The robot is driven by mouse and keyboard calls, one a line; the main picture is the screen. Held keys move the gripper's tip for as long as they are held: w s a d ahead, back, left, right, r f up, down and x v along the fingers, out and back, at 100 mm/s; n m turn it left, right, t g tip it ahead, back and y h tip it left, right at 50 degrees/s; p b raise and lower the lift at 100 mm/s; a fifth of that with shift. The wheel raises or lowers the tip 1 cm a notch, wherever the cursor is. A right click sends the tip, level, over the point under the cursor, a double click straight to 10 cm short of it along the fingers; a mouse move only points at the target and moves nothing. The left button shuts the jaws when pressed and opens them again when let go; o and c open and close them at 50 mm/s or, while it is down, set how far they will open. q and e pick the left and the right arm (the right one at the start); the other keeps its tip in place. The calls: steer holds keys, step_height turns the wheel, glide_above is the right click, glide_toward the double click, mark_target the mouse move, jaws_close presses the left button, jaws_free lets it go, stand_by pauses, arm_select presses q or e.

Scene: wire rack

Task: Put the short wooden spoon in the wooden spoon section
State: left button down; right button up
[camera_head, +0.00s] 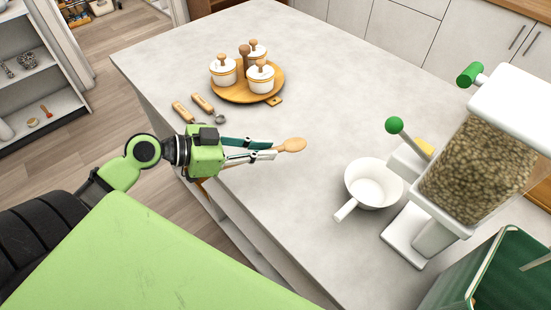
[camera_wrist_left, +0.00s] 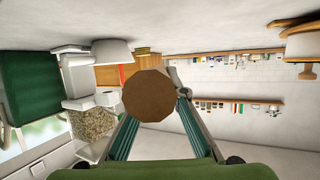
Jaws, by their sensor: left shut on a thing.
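My left gripper (camera_head: 273,149) reaches over the near left part of the grey counter, its fingers pointing right. It is shut on a wooden spoon (camera_head: 293,145), whose pale oval bowl sticks out past the fingertips. The rest of the spoon is hidden along the fingers. In the left wrist view, a brown many-sided wooden end (camera_wrist_left: 148,95) fills the space between the green-padded fingers; it seems to be the spoon's handle end. I cannot make out a wooden spoon section in either view. My right gripper is in neither view.
A round wooden tray (camera_head: 240,97) with white lidded jars stands behind the gripper. Wooden-handled tools (camera_head: 203,103) lie beside it. A white pan (camera_head: 372,184) and a grain dispenser (camera_head: 474,166) stand at right. The counter's middle (camera_head: 325,100) is bare.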

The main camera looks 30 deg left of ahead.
mark_target(275, 169)
arm_select(q)
steer(key=w+f, duration=0.1)
steer(key=d+f, duration=0.1)
steer(key=w+f, duration=0.1)
steer(key=shift+w+d+f+p, duration=0.25)
steer(key=shift+w+p, duration=0.05)
steer(key=shift+p, duration=0.05)
step_height(275, 169, down, 4)
steer(key=shift+w+d+r+p, duration=0.15)
steer(key=shift+r+p, duration=0.1)
steer(key=shift+p, duration=0.3)
steer(key=shift+f, duration=0.1)
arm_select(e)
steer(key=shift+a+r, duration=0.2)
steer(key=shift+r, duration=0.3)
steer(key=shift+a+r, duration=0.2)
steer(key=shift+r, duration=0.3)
arm_select(q)
steer(key=shift+f, duration=0.15)
steer(key=c, duration=2)
jaws_free()
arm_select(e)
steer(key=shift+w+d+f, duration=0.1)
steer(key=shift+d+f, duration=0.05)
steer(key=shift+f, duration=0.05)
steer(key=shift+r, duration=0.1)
